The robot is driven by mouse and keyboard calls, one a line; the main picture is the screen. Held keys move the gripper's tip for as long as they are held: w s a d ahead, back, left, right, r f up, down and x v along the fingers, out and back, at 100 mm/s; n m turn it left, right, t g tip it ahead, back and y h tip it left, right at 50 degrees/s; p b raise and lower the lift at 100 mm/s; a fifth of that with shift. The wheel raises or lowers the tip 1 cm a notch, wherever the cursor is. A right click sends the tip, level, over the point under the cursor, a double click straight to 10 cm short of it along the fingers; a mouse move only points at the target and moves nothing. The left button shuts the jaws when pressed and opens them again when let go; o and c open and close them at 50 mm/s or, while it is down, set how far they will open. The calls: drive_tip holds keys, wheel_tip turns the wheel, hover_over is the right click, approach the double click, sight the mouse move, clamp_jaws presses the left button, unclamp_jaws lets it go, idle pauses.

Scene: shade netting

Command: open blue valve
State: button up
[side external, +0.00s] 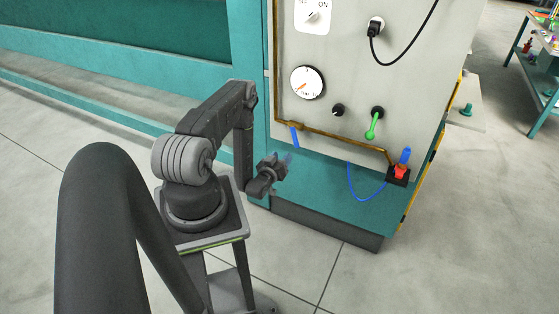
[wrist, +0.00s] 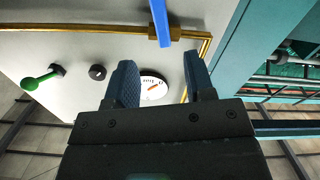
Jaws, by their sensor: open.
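The blue valve handle (side external: 295,136) is a thin blue bar on the brass pipe at the lower left of the grey panel. It hangs down, slightly tilted. In the wrist view the blue handle (wrist: 161,22) crosses the top middle, joined to the brass pipe at a fitting. My gripper (side external: 287,159) is just below the handle in the side view, apart from the panel as far as I can tell. In the wrist view my gripper (wrist: 159,62) has its two fingers spread with nothing between them; the handle lies beyond their tips.
The panel holds a round gauge (side external: 307,82), a black knob (side external: 338,110), a green handle (side external: 372,124) and a plugged black cable (side external: 377,30). A red and blue part (side external: 400,170) with a blue hose sits at the lower right. A teal ledge (side external: 325,185) lies below the panel.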

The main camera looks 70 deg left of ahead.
sight(295, 143)
drive_tip(key=shift+s+d, duration=0.4)
drive_tip(key=x, duration=0.5)
drive_tip(key=f+x, duration=0.1)
drive_tip(key=x, duration=1)
drive_tip(key=shift+w+d+f, duration=0.1)
drive_tip(key=shift+w+f, duration=0.05)
drive_tip(key=shift+f, duration=0.05)
drive_tip(key=shift+c, duration=0.5)
clamp_jaws()
